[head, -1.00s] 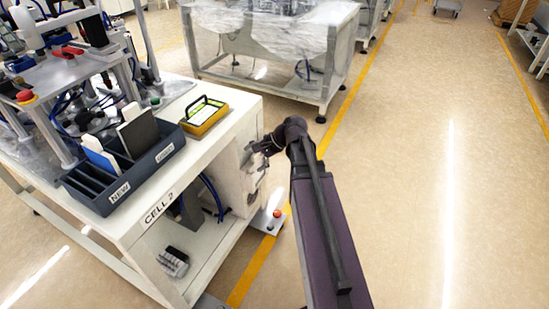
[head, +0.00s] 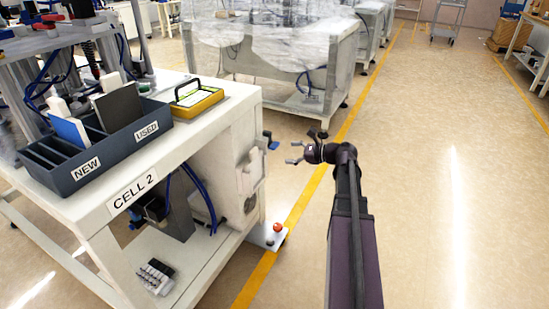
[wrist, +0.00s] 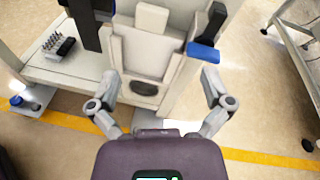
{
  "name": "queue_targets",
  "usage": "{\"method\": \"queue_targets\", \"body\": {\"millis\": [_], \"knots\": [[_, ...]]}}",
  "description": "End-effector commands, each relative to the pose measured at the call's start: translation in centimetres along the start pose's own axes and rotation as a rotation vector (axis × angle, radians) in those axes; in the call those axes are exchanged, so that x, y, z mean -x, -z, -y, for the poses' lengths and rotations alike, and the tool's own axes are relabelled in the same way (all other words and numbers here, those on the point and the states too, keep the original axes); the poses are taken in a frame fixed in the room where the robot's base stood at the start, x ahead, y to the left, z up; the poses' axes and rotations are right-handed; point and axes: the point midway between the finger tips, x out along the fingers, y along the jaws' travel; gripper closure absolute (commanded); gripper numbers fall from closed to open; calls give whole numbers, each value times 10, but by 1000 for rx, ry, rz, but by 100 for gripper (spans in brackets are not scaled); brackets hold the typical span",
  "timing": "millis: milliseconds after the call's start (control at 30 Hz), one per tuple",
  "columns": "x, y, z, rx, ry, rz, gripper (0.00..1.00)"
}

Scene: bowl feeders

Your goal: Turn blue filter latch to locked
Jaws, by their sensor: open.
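The blue filter latch (head: 272,143) sticks out from the side of a white filter housing (head: 248,175) at the end of the CELL 2 bench. In the wrist view the blue latch (wrist: 203,52) is at the upper right of the housing, beside a dark part. I cannot tell whether it is locked. My gripper (head: 294,152) is open and empty, to the right of the latch with a gap between them. In the wrist view my gripper (wrist: 160,76) has its fingers spread wide, and the latch appears near the right fingertip.
The CELL 2 bench (head: 130,193) carries a NEW/USED tray (head: 103,160) and a yellow case (head: 197,101). A red button (head: 277,227) sits on a low plate by the floor. A wrapped machine stands behind. The aisle floor to the right is clear.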

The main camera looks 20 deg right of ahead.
Motion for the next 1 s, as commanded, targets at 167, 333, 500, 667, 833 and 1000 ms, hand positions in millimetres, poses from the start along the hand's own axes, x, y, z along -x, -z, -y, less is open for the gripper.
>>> {"method": "queue_targets", "body": {"millis": [167,333,500,667,833,1000], "knots": [[20,35,19,-123,74,86,0],[38,48,32,-208,119,152,0],[46,53,39,-249,139,185,0],[49,52,40,-259,143,192,0],[49,52,40,-257,143,192,0],[47,52,40,-257,142,191,0]]}}
